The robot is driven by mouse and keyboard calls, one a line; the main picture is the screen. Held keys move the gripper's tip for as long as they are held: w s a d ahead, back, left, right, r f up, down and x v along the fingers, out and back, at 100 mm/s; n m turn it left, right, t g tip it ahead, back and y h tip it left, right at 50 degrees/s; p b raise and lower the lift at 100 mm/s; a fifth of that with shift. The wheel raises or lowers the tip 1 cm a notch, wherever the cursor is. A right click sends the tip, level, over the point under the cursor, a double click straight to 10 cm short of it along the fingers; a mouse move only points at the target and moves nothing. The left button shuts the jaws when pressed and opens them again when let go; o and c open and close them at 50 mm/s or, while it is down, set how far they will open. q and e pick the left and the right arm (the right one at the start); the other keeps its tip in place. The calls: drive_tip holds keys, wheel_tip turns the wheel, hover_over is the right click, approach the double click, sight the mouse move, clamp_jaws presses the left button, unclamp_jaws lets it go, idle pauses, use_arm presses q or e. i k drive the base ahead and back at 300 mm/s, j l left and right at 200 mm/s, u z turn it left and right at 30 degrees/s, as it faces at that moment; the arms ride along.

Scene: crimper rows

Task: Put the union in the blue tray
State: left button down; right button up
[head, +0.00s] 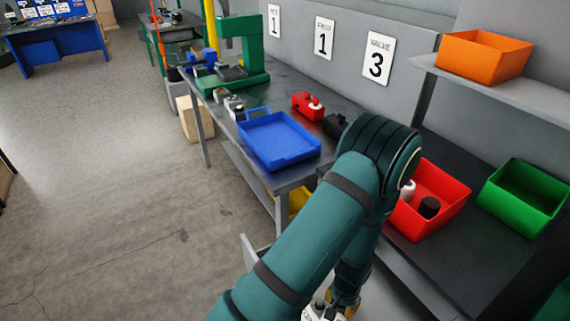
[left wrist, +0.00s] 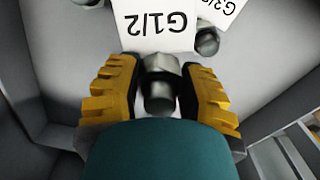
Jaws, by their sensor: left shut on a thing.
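My left gripper (left wrist: 160,92) has yellow fingers and is shut on a small grey metal fitting, which I take for the union (left wrist: 158,68). In the left wrist view the fitting sits between the fingers, inside a grey drawer or bin (left wrist: 62,62). A white G1/2 card (left wrist: 155,25) is just beyond it. In the head view the left gripper (head: 350,304) is low at the bottom edge, mostly hidden by my arm, and the fitting cannot be made out. The blue tray (head: 278,140) lies empty on the metal bench. My right gripper is out of view.
A second card (left wrist: 220,10) and more fittings (left wrist: 207,42) lie near the held one. A red bin (head: 440,185), green bin (head: 525,192) and shelved orange bin (head: 485,58) stand right.

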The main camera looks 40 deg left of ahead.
sight(269, 134)
drive_tip(key=k+j+z, duration=0.15)
drive_tip(key=z, duration=0.35)
drive_tip(key=k+z, duration=0.25)
drive_tip(key=z, duration=0.25)
drive_tip(key=k+z, duration=0.2)
drive_tip(key=z, duration=0.3)
drive_tip(key=k+l+z, duration=0.1)
drive_tip(key=z, duration=0.4)
drive_tip(key=k+j+z, duration=0.15)
drive_tip(key=k+z, duration=0.15)
drive_tip(key=z, duration=0.2)
drive_tip(key=k+z, duration=0.3)
drive_tip(key=z, duration=0.2)
drive_tip(key=k+j+z, duration=0.1)
drive_tip(key=k+z, duration=0.35)
drive_tip(key=k, duration=0.35)
drive_tip(key=k+z, duration=0.15)
drive_tip(key=k, duration=0.65)
drive_tip(key=k+l+z, duration=0.15)
drive_tip(key=k, duration=0.7)
drive_tip(key=u, duration=0.35)
drive_tip(key=k+u, duration=0.15)
drive_tip(key=u, duration=0.2)
drive_tip(key=j+u, duration=0.1)
drive_tip(key=u, duration=0.3)
